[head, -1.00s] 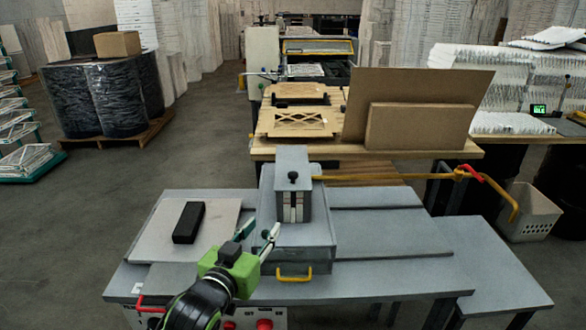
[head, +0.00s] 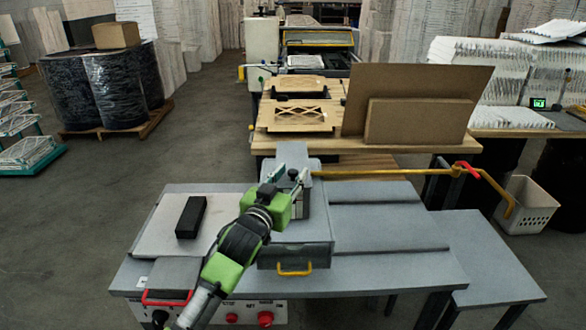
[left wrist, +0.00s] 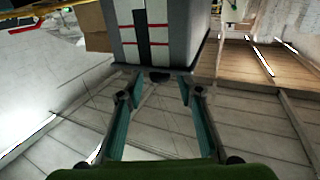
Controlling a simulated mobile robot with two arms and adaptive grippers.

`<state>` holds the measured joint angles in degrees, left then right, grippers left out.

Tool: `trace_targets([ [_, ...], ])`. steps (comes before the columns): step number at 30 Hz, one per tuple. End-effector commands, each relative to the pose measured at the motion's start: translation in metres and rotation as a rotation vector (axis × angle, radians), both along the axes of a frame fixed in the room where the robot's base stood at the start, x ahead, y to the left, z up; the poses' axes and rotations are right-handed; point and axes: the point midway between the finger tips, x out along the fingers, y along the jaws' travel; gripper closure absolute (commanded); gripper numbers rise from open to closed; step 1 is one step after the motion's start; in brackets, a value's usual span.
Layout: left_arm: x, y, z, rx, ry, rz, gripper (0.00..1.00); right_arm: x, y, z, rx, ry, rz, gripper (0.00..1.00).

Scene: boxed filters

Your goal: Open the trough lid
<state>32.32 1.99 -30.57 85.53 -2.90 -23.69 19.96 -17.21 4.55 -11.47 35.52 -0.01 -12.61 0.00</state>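The grey trough housing (head: 317,253) stands on the grey bench, with a yellow handle (head: 295,270) low on its front. A grey upright block (head: 291,152) rises from its top, partly hidden by my left gripper (head: 288,176). The gripper is open in front of that block. In the left wrist view, the block (left wrist: 185,45) has dark and red stripes, and a small dark knob (left wrist: 160,77) shows between the spread fingertips. I see no clear gap between knob and fingers, and cannot tell if they touch. A separate lid edge is hard to make out. My right gripper is not in view.
A black block (head: 191,217) lies on a pale board at the bench's left. A yellow bar (head: 390,172) with a red grip runs behind the housing to the right. Brown boards (head: 415,105) stand on the wooden table behind. The bench's right side is clear.

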Motion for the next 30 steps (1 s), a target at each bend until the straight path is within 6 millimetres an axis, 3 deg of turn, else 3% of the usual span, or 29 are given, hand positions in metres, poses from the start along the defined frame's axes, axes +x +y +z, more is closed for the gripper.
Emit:
trace_targets([
  [6,0.015,-0.007,0.000,0.000,0.001,0.000,0.67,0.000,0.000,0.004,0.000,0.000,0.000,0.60],
  [16,0.017,-0.008,0.000,0.000,0.000,0.000,0.67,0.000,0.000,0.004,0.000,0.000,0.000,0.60],
  [20,0.016,-0.008,0.000,0.000,0.000,0.000,0.98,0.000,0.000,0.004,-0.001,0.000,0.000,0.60],
  [30,0.022,-0.008,0.005,0.001,0.017,0.000,1.00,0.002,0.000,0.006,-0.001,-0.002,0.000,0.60],
])
